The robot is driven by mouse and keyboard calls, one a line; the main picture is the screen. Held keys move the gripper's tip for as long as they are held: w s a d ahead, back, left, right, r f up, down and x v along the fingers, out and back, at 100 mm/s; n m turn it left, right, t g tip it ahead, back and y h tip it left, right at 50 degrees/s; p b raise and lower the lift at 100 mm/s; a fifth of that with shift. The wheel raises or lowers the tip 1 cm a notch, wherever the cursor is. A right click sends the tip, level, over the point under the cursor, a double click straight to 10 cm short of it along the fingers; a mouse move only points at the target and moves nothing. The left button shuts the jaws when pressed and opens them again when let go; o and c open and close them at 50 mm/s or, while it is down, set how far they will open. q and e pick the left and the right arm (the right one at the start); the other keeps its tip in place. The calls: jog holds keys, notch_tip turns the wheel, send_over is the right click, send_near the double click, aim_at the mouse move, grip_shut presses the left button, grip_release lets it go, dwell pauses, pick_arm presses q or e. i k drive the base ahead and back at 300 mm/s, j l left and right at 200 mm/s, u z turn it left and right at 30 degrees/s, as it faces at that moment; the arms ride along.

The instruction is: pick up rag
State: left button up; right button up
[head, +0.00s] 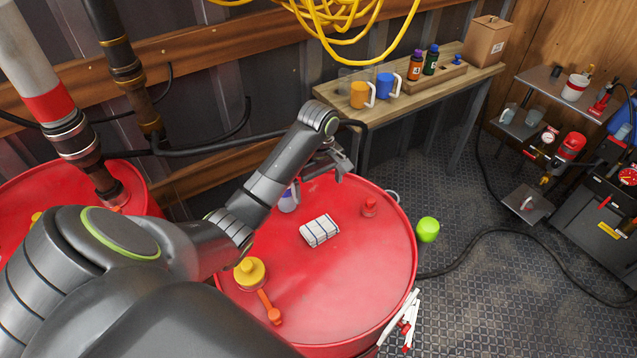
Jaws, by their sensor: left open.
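The rag (319,231) is a small folded white cloth with dark stripes. It lies flat on the red drum top (340,280) in the head view. My left gripper (341,170) is open and empty over the far edge of the drum. It is beyond and above the rag, apart from it. My right gripper does not show.
On the drum, a white and purple can (289,199), partly behind my left arm, stands near the rag. A small red object (369,207), a yellow cap (250,273) and an orange tool (268,306) are also there. A wooden bench (420,95) with mugs stands behind.

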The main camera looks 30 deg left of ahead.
aim_at(317, 231)
jog(key=k+l, duration=1.2)
jog(key=k, duration=0.1)
